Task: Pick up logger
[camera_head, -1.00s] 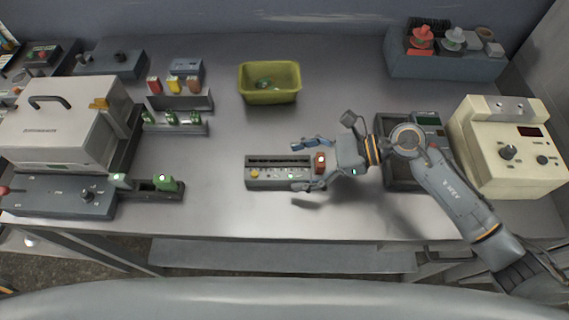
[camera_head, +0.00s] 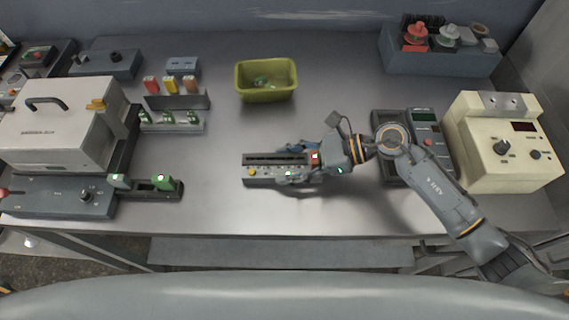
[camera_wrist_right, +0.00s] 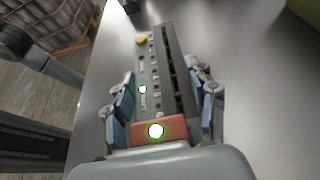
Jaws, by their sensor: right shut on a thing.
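The logger (camera_head: 263,171) looks like a long grey box with a dark slot, a row of small controls, a yellow button at its left end and an orange-red block at its right end. It lies in the middle of the bench near the front. My right gripper (camera_head: 288,163) reaches over it from the right, with one finger along each long side, shut on it. In the right wrist view the logger (camera_wrist_right: 168,75) runs away from the palm between the blue-padded fingers (camera_wrist_right: 166,97). The lit orange-red block is close to the palm. My left gripper is out of view.
A yellow-green bin (camera_head: 266,91) stands behind the logger. A cream instrument (camera_head: 490,160) and a dark device (camera_head: 388,125) are on the right. A grey case (camera_head: 55,140) and racks of small coloured units (camera_head: 178,100) are on the left.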

